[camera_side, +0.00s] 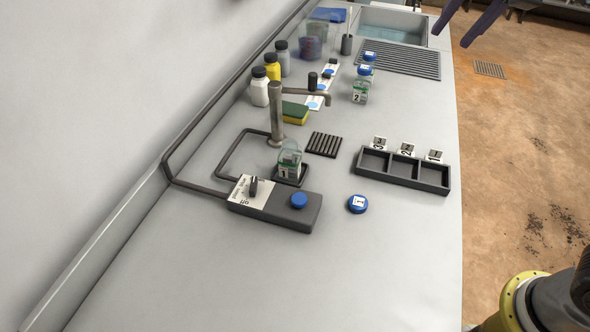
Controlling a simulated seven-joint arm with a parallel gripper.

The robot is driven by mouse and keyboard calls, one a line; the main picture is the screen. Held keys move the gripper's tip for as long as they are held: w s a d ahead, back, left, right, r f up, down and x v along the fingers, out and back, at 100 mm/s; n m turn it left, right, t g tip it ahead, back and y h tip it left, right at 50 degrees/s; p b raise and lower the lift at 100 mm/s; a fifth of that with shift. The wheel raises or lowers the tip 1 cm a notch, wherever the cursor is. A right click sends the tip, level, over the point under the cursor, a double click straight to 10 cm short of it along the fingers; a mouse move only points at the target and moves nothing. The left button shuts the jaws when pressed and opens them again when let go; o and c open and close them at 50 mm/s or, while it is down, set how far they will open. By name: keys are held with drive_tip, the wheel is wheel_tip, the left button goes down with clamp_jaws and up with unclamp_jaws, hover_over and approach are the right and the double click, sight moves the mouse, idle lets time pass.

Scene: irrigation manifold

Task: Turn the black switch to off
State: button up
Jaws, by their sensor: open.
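The black switch (253,187) is a small dark knob standing on a white label plate at the left end of a dark grey control box (283,211). The word "off" (243,201) is printed on the plate's near side. Other lettering is too small to read, and I cannot tell which mark the knob points at. A blue round button (299,200) sits at the box's right end. My gripper (452,38) shows as two purple fingers at the top right edge, spread apart with nothing between them, far from the switch. The rest of it is out of frame.
A clear bottle (289,160) stands under the metal tap (276,115), just behind the box. A blue cap (357,204) lies to the right. A black three-compartment tray (403,171) is further right. Bare counter (250,285) lies in front of the box.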

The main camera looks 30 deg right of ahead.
drive_tip(key=w+a+f, duration=0.1)
drive_tip(key=w+a, duration=0.5)
drive_tip(key=a, duration=0.1)
drive_tip(key=n+g+h, duration=0.1)
drive_tip(key=n, duration=0.2)
hover_over(253, 184)
drive_tip(key=s+a, duration=0.3)
drive_tip(key=s, duration=0.2)
wheel_tip(253, 184, down, 18)
drive_tip(key=x, duration=1.3)
drive_tip(key=shift+d+f, duration=0.1)
drive_tip(key=shift+f, duration=0.05)
clamp_jaws()
